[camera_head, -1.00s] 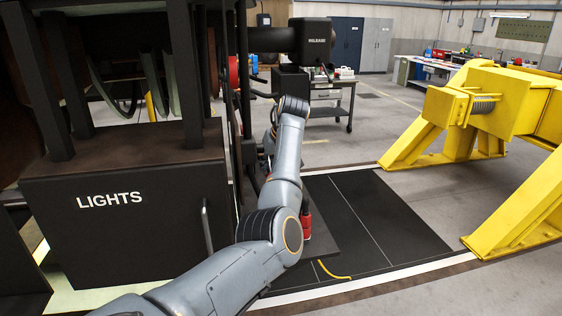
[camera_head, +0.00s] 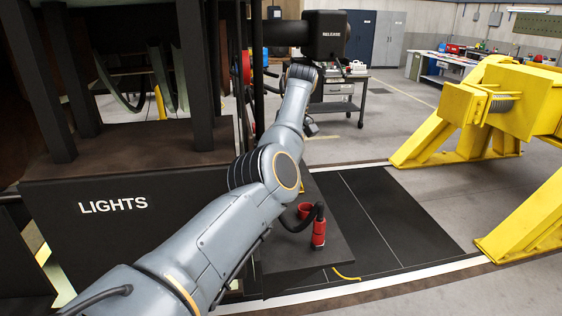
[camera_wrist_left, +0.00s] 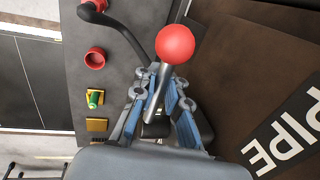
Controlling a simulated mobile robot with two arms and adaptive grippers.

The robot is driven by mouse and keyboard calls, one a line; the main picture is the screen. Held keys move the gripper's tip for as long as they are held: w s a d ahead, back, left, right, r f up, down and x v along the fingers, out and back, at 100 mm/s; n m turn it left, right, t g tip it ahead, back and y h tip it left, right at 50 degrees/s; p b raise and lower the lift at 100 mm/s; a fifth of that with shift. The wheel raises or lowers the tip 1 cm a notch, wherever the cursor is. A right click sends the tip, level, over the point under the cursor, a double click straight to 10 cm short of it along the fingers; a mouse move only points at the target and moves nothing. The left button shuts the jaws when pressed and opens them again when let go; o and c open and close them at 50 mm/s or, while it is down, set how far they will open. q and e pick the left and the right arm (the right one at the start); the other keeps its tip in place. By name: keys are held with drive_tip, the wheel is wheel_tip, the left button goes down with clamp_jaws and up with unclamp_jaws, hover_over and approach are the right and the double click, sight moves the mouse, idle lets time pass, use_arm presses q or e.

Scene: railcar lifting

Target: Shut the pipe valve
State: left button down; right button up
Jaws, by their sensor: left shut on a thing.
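The pipe valve's lever (camera_wrist_left: 157,90), a grey rod topped by a red ball knob (camera_wrist_left: 176,44), shows in the left wrist view. The fingers of my left gripper (camera_wrist_left: 160,92) have blue pads and are shut on the rod below the knob. A dark plate with the white word PIPE (camera_wrist_left: 283,140) lies to the right of the lever. In the head view my left arm reaches forward past the LIGHTS box, and its gripper and the lever cannot be made out. My right gripper is in no view.
A black hose with a red end (camera_head: 319,232) sits on the dark ledge right of my arm. The left wrist view shows a red ring (camera_wrist_left: 95,58) and a green fitting (camera_wrist_left: 94,99). A yellow buffer stand (camera_head: 500,110) is at the right. The floor between is open.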

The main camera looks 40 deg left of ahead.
use_arm(q)
drive_tip(key=shift+a+r, duration=0.1)
drive_tip(key=shift+r, duration=0.25)
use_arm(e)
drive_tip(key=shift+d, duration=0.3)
use_arm(q)
drive_tip(key=c, duration=1.4)
unclamp_jaws()
drive_tip(key=shift+w, duration=0.1)
drive_tip(key=shift+c, duration=0.2)
drive_tip(key=shift+o, duration=0.2)
drive_tip(key=shift+f, duration=0.1)
drive_tip(key=shift+f, duration=0.1)
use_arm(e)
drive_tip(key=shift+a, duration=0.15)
